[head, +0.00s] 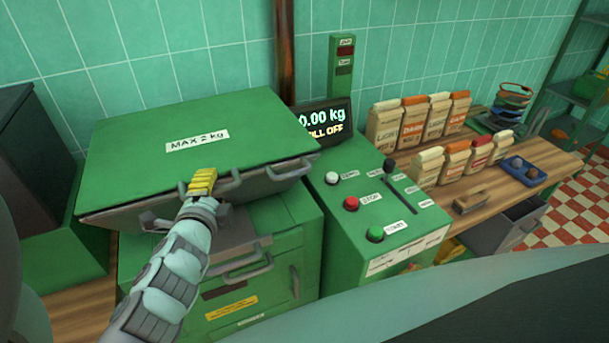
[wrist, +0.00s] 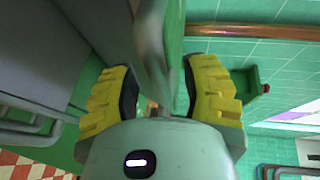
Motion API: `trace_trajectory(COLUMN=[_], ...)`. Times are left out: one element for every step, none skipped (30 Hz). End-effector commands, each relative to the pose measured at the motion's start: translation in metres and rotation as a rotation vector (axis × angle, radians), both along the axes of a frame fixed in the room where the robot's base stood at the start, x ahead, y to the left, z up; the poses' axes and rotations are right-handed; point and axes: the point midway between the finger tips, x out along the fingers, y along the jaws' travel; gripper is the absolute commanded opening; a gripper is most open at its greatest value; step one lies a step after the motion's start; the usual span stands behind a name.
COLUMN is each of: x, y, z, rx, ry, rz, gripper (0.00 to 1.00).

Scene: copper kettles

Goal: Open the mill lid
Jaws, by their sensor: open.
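The green mill lid (head: 185,138), labelled "MAX 2 kg", lies in the head view over the top of the green mill (head: 240,290). A dark grey bin wall shows below its front edge, and I cannot tell whether the lid is fully closed. My gripper (head: 203,181), with yellow fingertips, is at the lid's front edge. In the wrist view my gripper (wrist: 160,95) is open, with a blurred grey-green edge or bar between its two fingers. I cannot tell whether the fingers touch it.
A control panel with red stop (head: 351,203) and green start (head: 375,233) buttons stands right of the lid. A display (head: 324,121) reads 0.00 kg. Several bags (head: 428,165) stand on the wooden counter. A dark box (head: 40,180) is at the left. A pipe (head: 285,50) runs up behind.

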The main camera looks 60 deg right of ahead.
Motion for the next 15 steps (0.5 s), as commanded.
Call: trace_trajectory(x=[-0.0012, -0.0012, -0.0012, -0.0012, -0.0012, -0.0012, -0.0012, -0.0011, -0.0011, -0.0011, -0.0010, -0.0010, -0.0009, -0.0009, -0.0008], y=[-0.0014, -0.0015, -0.0015, -0.0016, -0.0016, -0.0016, -0.0016, -0.0016, -0.0016, -0.0016, -0.0015, -0.0015, -0.0014, -0.0014, -0.0014], z=[-0.0002, -0.0003, -0.0003, -0.0002, -0.0001, 0.0000, 0.0001, 0.0001, 0.0001, 0.0002, 0.0002, 0.0002, 0.0002, 0.0002, 0.0003], rx=[0.000, 0.000, 0.000, 0.000, 0.000, 0.000, 0.000, -0.001, -0.002, -0.002, -0.002, -0.002, -0.002, -0.002, -0.002], ry=[0.000, 0.000, 0.000, 0.000, 0.000, 0.000, 0.000, 0.000, 0.000, 0.000, 0.000, 0.000, 0.000, 0.000, 0.000], rz=[-0.004, -0.004, -0.004, -0.004, -0.004, -0.004, -0.004, -0.004, -0.004, -0.004, -0.004, -0.004, -0.004, -0.004, -0.004], gripper=[0.46, 0.46, 0.46, 0.46, 0.46, 0.46, 0.46, 0.46, 0.48, 0.45, 0.42, 0.37, 0.34, 0.31, 0.27])
